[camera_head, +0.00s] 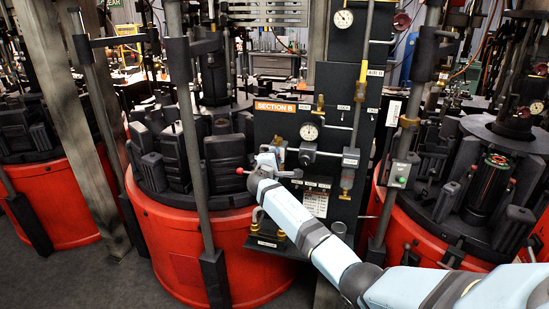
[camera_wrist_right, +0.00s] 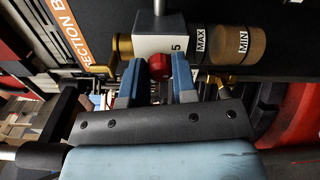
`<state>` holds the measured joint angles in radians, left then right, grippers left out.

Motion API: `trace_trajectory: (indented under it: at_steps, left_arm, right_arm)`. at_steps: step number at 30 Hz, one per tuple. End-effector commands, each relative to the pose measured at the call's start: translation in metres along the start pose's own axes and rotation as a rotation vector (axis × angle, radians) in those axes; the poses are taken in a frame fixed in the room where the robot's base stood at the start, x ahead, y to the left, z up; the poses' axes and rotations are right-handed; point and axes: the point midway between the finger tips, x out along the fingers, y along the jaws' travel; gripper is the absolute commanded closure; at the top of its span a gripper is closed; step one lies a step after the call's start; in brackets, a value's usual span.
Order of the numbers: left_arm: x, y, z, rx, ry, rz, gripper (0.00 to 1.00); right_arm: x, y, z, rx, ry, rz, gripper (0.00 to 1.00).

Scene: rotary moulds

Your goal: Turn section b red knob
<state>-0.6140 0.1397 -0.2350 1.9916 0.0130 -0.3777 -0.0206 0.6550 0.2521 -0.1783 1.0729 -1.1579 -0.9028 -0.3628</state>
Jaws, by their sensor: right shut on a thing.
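My right gripper (camera_head: 267,160) is up at the section B panel (camera_head: 340,130), below and left of its round gauge (camera_head: 310,132). In the right wrist view, its two blue fingers (camera_wrist_right: 158,82) are on either side of a round red knob (camera_wrist_right: 159,66), shut on it. The knob sits against a white block (camera_wrist_right: 159,42) marked 5. In the head view the fingers and wrist largely hide this spot. A small red ball (camera_head: 240,171) shows just left of the gripper there; I cannot tell whether it is the same knob. My left gripper is not in view.
The orange section B sign (camera_head: 275,107) is above the gripper. Cylinders marked MAX (camera_wrist_right: 200,45) and MIN (camera_wrist_right: 240,45) sit beside the block. Red mould bases (camera_head: 190,250) with dark moulds stand left and right of the panel. A vertical post (camera_head: 190,140) stands left of the gripper.

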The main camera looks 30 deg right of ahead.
Motion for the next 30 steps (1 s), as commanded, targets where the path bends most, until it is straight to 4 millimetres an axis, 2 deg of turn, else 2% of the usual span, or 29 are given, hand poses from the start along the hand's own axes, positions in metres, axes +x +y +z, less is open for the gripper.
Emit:
trace_trajectory:
  at_steps: [4,5,8,16,20,23,30]
  left_arm:
    - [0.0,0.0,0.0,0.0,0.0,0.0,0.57]
    - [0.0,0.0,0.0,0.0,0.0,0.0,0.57]
    - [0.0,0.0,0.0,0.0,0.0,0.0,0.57]
    - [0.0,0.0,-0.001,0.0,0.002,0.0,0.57]
    - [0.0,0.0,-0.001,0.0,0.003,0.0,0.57]
    - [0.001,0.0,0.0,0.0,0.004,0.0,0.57]
    - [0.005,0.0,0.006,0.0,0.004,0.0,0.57]
  right_arm:
    - [-0.001,-0.001,-0.001,0.0,0.001,-0.002,0.98]
    - [-0.001,-0.001,-0.001,0.0,0.001,-0.002,0.72]
    - [-0.001,-0.001,0.0,0.0,0.001,-0.001,0.49]
    - [-0.001,-0.001,0.0,0.001,0.0,-0.001,0.48]
    - [-0.008,-0.001,-0.001,0.003,0.001,0.0,0.48]
    - [-0.023,-0.002,-0.001,0.003,0.003,-0.001,0.48]
    - [-0.079,-0.003,-0.001,0.004,0.003,-0.001,0.48]
